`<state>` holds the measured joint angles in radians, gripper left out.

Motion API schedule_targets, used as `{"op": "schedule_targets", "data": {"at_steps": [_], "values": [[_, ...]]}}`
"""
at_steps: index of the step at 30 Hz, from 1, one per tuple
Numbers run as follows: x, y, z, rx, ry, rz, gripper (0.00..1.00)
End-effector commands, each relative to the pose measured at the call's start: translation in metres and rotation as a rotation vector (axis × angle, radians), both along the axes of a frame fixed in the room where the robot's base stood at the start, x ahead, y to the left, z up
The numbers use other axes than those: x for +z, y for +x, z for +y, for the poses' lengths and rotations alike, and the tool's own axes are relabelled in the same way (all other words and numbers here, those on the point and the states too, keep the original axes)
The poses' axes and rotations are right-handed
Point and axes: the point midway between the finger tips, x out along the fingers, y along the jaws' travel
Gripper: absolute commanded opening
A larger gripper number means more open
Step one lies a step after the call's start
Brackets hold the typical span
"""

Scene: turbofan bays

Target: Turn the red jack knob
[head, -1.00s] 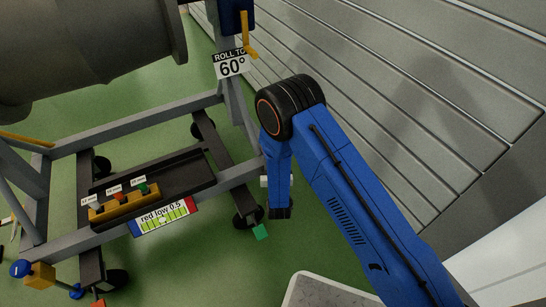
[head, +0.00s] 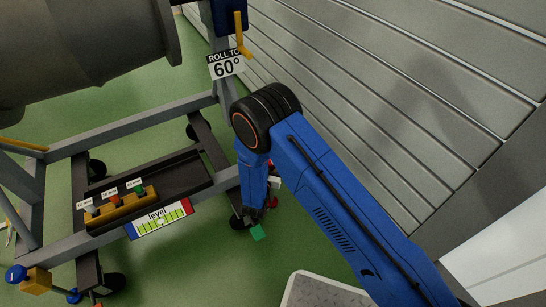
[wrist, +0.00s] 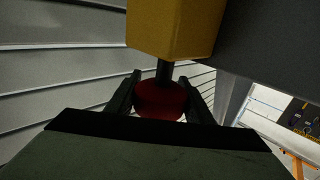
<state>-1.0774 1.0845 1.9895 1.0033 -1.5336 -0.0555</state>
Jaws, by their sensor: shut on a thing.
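The red jack knob (wrist: 160,102) is a dark red round knob in the middle of the wrist view. It sits on a short black shaft (wrist: 164,70) beside a yellow block (wrist: 172,28). My gripper (wrist: 163,90) has one black finger on each side of the knob and is shut on it. In the head view my gripper (head: 254,212) points down at the stand's right corner. A small red patch (head: 272,202) shows beside it; the arm hides most of the jack there. The display (head: 158,218) on the stand's rail reads "level".
The grey stand (head: 120,133) carries a large engine casing (head: 85,50). A sign (head: 226,66) reads "ROLL TO 60°". Another jack (head: 37,281) with a blue knob (head: 16,274) is at lower left. A grey slatted wall (head: 400,90) stands close on the right.

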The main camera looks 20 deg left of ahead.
Motion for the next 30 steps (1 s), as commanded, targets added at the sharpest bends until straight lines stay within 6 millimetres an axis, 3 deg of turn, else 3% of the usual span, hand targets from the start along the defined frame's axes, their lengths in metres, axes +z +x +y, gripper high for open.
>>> {"op": "schedule_targets", "data": {"at_steps": [4,5,7,20,30], "values": [[-0.001,0.000,0.000,0.001,-0.001,0.002,0.25],[-0.001,0.000,0.000,0.001,-0.001,0.002,0.52],[-0.001,0.000,0.000,0.001,-0.001,0.002,0.66],[-0.001,-0.009,0.000,0.002,-0.002,0.001,0.66],[-0.001,-0.070,-0.004,0.005,-0.003,0.002,0.66]]}}
